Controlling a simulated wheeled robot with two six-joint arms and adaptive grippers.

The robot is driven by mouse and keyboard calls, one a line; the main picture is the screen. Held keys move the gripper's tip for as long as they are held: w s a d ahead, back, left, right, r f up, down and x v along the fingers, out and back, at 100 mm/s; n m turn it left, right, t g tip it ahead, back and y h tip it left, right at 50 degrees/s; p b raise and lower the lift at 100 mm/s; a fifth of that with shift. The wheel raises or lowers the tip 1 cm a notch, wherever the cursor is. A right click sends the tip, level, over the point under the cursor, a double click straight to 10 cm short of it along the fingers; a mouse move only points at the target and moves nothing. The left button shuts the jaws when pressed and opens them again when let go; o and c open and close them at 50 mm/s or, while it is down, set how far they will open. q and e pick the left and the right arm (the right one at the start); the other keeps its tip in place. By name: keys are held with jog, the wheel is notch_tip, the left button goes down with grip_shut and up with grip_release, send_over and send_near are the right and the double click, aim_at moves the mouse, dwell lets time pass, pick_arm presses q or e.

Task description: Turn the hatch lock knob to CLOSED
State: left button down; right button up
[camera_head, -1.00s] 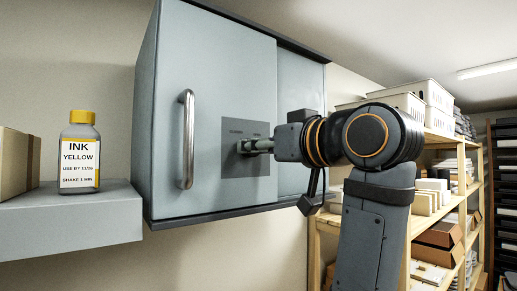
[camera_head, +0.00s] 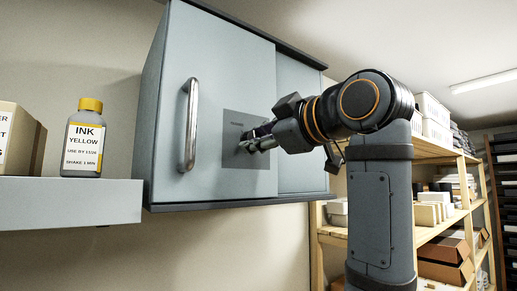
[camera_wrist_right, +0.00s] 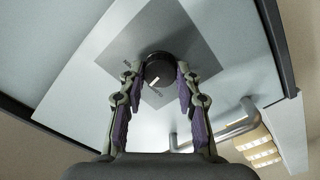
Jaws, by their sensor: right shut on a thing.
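The hatch lock knob (camera_wrist_right: 158,68) is round and dark, with a pale mark on its near lower side. It sits on a grey square plate (camera_head: 231,121) on the cabinet's blue-grey hatch door (camera_head: 225,55). The plate bears two small labels, too small to read surely; the knob's mark points toward the lower one in the right wrist view. My right gripper (camera_head: 249,146) is shut on the knob, one finger on each side of it, and hides most of it in the head view. My left gripper is not in view.
A steel bar handle (camera_head: 188,125) stands out from the door left of the plate. An ink bottle (camera_head: 84,138) and a cardboard box (camera_head: 19,140) stand on a grey ledge (camera_head: 70,205) at left. Wooden shelving (camera_head: 440,238) with boxes stands behind my right arm.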

jog(key=shift+f+n+b, duration=0.1)
jog(key=shift+n+b, duration=1.05)
jog(key=shift+n, duration=2.05)
jog(key=o, duration=1.2)
jog(key=shift+c, duration=0.2)
